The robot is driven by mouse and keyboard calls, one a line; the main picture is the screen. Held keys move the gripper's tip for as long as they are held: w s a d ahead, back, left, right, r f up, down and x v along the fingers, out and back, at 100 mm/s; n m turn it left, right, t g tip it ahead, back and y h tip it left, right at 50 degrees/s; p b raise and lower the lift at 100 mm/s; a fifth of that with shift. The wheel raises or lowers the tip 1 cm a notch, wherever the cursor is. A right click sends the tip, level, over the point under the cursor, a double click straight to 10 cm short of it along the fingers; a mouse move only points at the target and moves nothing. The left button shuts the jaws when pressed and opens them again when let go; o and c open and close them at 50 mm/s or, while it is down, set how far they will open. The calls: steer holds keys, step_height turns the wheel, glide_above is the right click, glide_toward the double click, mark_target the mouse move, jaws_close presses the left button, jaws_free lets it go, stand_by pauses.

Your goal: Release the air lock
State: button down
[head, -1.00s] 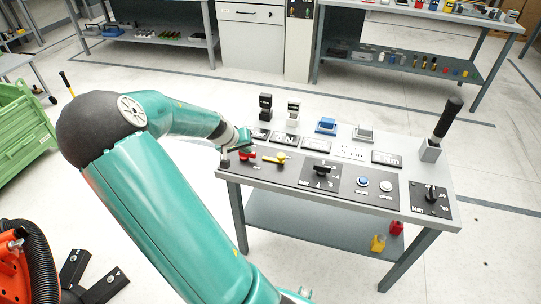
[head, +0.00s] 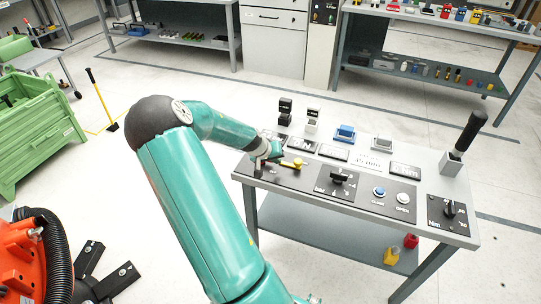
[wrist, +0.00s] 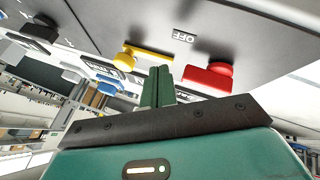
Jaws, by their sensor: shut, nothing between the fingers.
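The grey bench (head: 318,190) carries a sloping control panel. A yellow lever handle (head: 292,164) lies at the panel's left part; in the wrist view the yellow handle (wrist: 145,54) is just left of my fingertips. A red knob (wrist: 208,76) is to their right in the wrist view, with an OFF label (wrist: 184,36) between the two; my gripper hides the knob in the head view. My gripper (head: 264,164) is low over the panel's left end; its green fingers (wrist: 157,84) are shut and empty. I cannot tell whether they touch either control. Which control is the air lock is unclear.
Right of the yellow handle are a black rotary switch (head: 340,182), a blue button (head: 379,191), a white button (head: 403,198) and a dial (head: 450,209). A tall black lever (head: 468,133) stands at the right end. Small blocks stand along the back.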

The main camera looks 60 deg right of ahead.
mark_target(299, 165)
steer(key=s+d, duration=0.1)
steer(key=s+d+f, duration=0.1)
steer(key=s+d, duration=0.1)
steer(key=shift+s+f, duration=0.1)
steer(key=shift+f, duration=0.05)
steer(key=shift+s, duration=0.1)
steer(key=shift+s, duration=0.1)
steer(key=shift+s+d, duration=0.15)
steer(key=shift+s, duration=0.75)
steer(key=shift+s+d, duration=0.1)
steer(key=shift+s, duration=0.75)
steer(key=shift+w, duration=0.1)
